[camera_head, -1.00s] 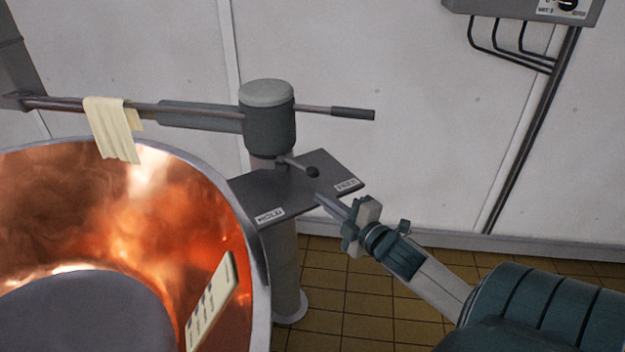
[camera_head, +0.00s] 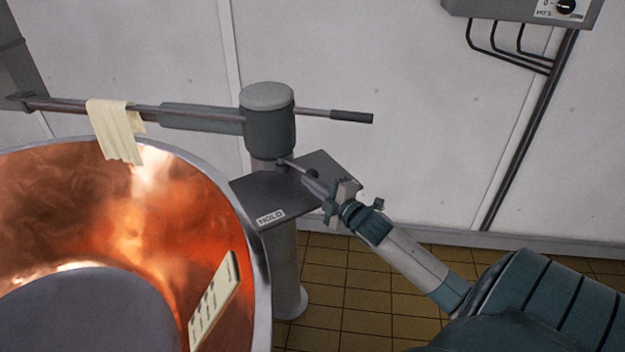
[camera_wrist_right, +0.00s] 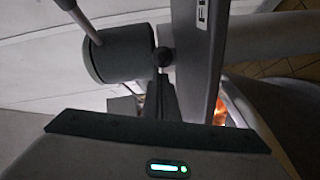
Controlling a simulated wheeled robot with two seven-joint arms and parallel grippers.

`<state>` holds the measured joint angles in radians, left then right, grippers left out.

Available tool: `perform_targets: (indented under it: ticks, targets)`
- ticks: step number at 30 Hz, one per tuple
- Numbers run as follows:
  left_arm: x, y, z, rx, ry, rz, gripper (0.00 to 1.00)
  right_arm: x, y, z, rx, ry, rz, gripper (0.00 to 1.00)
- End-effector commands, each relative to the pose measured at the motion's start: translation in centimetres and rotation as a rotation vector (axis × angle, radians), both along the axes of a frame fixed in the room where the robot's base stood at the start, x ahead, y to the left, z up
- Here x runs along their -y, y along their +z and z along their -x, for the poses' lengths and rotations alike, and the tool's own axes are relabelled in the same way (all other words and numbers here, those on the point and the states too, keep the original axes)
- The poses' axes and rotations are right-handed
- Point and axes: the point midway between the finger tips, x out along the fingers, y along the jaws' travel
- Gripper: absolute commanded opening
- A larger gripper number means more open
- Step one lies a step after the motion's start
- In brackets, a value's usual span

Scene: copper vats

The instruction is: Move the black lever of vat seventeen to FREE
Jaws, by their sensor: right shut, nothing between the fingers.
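The black lever (camera_head: 313,174) is a short rod with a round black knob, coming out below the grey post head (camera_head: 267,125) beside the copper vat (camera_head: 262,262). It points right, roughly toward the FREE side of the dark plate (camera_head: 262,192). The HOLD label (camera_head: 271,217) is at the plate's near edge. The FREE label is hidden behind my gripper in the head view; part of it shows in the right wrist view (camera_wrist_right: 203,14). My right gripper (camera_head: 307,180) is shut and empty, its tips close by the knob (camera_wrist_right: 162,57); I cannot tell if they touch. My left gripper is out of view.
A long arm (camera_head: 200,118) with a cream cloth (camera_head: 116,130) reaches left over the vat. A thin handle (camera_head: 350,117) sticks out right of the post head. A control box (camera_head: 500,10) hangs on the wall. Tiled floor is clear right of the post.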

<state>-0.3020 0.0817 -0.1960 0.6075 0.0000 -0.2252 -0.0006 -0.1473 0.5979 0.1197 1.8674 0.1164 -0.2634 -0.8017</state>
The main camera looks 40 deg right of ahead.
Motion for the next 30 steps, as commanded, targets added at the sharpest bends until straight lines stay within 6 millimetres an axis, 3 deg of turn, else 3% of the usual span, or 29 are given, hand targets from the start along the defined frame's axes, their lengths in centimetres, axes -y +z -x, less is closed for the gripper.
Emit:
perform_targets:
  ticks: [9, 15, 24, 30]
  targets:
    - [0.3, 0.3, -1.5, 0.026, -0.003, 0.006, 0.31, 0.5, -0.2, -0.1, 0.0, 0.0, 0.0, 0.0]
    - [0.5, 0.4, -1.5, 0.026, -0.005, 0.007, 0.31, 0.7, -0.1, -0.1, 0.0, -0.001, 0.001, 0.0]
    - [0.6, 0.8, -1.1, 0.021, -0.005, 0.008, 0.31, 4.4, -0.1, -0.4, -0.003, -0.001, 0.004, 0.0]
    - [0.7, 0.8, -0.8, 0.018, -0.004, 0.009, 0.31, 5.2, -0.1, -0.5, -0.001, -0.005, 0.002, 0.0]
